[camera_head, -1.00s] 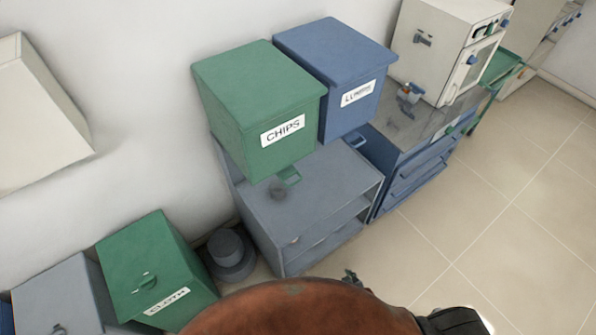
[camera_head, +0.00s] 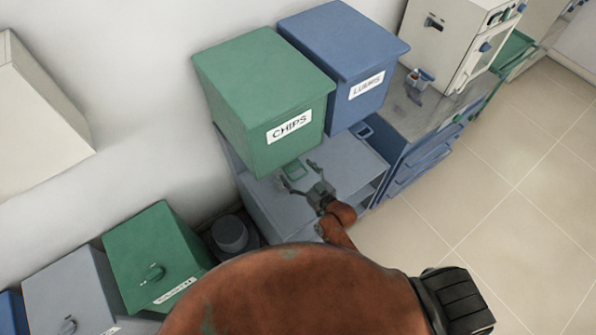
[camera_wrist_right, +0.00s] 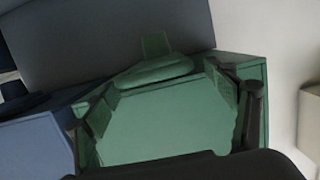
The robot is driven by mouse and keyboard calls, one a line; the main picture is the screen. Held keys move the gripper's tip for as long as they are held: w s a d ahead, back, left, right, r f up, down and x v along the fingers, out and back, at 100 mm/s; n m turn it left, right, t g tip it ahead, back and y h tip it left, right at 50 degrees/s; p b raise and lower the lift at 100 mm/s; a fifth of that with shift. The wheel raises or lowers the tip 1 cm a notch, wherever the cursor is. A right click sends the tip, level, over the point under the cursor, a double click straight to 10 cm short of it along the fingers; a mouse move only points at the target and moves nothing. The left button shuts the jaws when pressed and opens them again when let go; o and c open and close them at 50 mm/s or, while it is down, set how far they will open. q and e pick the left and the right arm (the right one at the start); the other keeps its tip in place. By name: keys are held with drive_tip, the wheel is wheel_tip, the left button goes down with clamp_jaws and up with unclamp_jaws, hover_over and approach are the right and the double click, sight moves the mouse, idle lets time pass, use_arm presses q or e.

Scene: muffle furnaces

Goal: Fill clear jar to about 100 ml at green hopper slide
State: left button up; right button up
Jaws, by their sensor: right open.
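The green hopper (camera_head: 265,100) labelled CHIPS stands above a grey shelf unit, with a small green slide (camera_head: 293,170) low at its front. My right gripper (camera_head: 297,172) is open, its fingers spread just in front of the slide. In the right wrist view, the open fingers (camera_wrist_right: 165,95) stand either side of a pale green area, with a rounded rim-like shape above it. I cannot tell whether a clear jar is there or only hopper surface. No jar shows clearly in the head view. My left gripper is not in view.
A blue hopper (camera_head: 345,60) stands to the right of the green one. The grey shelf unit (camera_head: 265,205) lies below. A blue bench with a grey top (camera_head: 410,115) holds a small object. Green and grey bins stand at lower left. The floor at right is clear.

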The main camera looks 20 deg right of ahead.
sight(293, 167)
drive_tip(key=x, duration=0.5)
drive_tip(key=shift+w+f, duration=0.1)
drive_tip(key=shift+w, duration=0.3)
drive_tip(key=shift+w+a+f, duration=0.15)
drive_tip(key=shift+w, duration=0.3)
drive_tip(key=shift+c, duration=0.7)
drive_tip(key=c, duration=1.2)
drive_tip(key=shift+s, duration=0.15)
drive_tip(key=shift+f+p+v, duration=0.2)
drive_tip(key=shift+p+v, duration=0.55)
drive_tip(key=shift+v, duration=0.35)
drive_tip(key=shift+s+f, duration=0.1)
drive_tip(key=shift+s, duration=0.25)
idle(3.2)
